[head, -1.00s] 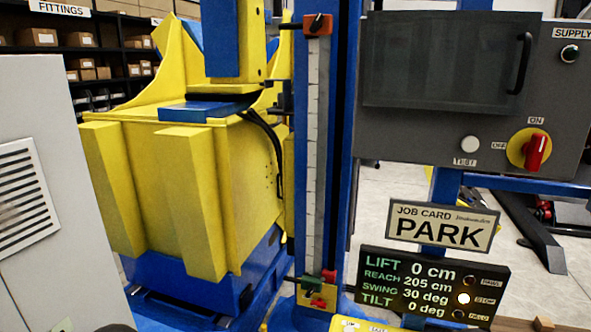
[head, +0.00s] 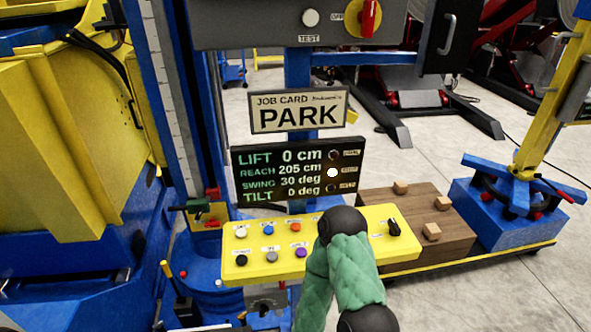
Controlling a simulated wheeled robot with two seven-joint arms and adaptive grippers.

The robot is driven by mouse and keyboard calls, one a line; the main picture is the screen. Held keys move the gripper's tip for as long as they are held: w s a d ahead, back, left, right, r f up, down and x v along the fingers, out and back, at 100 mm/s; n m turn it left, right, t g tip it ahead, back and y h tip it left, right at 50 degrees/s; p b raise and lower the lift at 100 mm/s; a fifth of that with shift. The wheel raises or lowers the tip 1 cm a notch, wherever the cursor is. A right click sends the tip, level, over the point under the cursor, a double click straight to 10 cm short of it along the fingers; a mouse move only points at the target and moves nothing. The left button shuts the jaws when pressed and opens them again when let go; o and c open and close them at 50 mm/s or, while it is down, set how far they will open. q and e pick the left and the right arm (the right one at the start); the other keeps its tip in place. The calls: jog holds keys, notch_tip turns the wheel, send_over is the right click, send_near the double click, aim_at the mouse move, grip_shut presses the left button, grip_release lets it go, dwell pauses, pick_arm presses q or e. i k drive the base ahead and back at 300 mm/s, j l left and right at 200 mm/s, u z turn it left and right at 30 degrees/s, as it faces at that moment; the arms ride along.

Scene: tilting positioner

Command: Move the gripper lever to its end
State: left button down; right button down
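A yellow control panel (head: 265,262) with several coloured buttons stands below the display. A black rotary handle (head: 394,228) sits at its right end. A grey plate with a small dark control (head: 263,311) hangs under the panel. The labels are too small to read, so I cannot tell which of these is the gripper lever. My green-sleeved arm with black joints rises in front of the panel and hides part of it. Neither gripper shows.
The display (head: 300,170) reads lift 0 cm, reach 205 cm, swing 30 deg, tilt 0 deg. A job card (head: 298,110) reads PARK. A brown wooden box (head: 415,225) with small blocks and a blue stand (head: 510,215) are right. A yellow machine body (head: 60,150) fills the left.

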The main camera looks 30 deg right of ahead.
aim_at(554, 189)
jog(key=z, duration=2.45)
jog(key=i+z, duration=0.15)
jog(key=z, duration=0.3)
jog(key=i, duration=1.95)
jog(key=i+z, duration=0.2)
jog(key=i, duration=1.35)
jog(key=i+j+u, duration=0.15)
jog(key=i+u, duration=0.9)
jog(key=u, duration=0.2)
